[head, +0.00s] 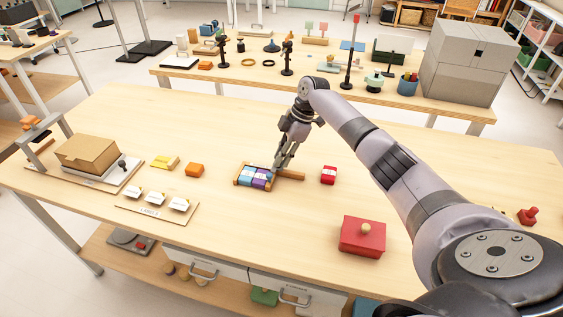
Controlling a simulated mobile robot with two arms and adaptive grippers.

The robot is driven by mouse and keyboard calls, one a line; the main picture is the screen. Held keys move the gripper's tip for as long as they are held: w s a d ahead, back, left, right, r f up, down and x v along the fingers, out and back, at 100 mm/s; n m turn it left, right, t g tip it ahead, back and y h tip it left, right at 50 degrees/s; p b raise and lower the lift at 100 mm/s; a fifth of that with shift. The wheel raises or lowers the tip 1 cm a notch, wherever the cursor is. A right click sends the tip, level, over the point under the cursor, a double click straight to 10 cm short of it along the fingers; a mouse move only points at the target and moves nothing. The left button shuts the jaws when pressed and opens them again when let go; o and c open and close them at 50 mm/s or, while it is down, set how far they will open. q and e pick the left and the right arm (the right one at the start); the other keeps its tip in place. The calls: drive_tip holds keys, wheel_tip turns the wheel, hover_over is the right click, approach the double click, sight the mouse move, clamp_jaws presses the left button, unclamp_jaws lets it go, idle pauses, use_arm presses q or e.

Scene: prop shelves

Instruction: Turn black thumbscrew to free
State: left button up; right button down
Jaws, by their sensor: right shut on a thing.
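My right gripper (275,171) points down at the small wooden rack (291,176) in the middle of the table. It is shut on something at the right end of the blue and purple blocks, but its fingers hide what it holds. The blue block (247,175) and the purple block (261,180) lie side by side in the rack. No black thumbscrew shows clearly at the fingers. A small black part (122,165) stands beside the brown box (88,153) at the left; I cannot tell whether it is a thumbscrew. My left gripper is out of view.
A red block (328,175) lies right of the rack, and a red box with a knob (362,236) is nearer the front. Orange (194,170) and yellow (165,162) blocks lie left. A board with white cards (158,213) is at front left.

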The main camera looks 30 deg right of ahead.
drive_tip(key=shift+w+f+n+g+b, duration=0.1)
drive_tip(key=shift+n+g+b, duration=0.4)
drive_tip(key=shift+n+b, duration=0.7)
drive_tip(key=c, duration=1.5)
unclamp_jaws()
drive_tip(key=shift+o, duration=0.2)
drive_tip(key=shift+d+r, duration=0.1)
drive_tip(key=shift+r, duration=0.1)
drive_tip(key=v, duration=1.1)
drive_tip(key=shift+d+r, duration=0.2)
drive_tip(key=shift+r, duration=0.1)
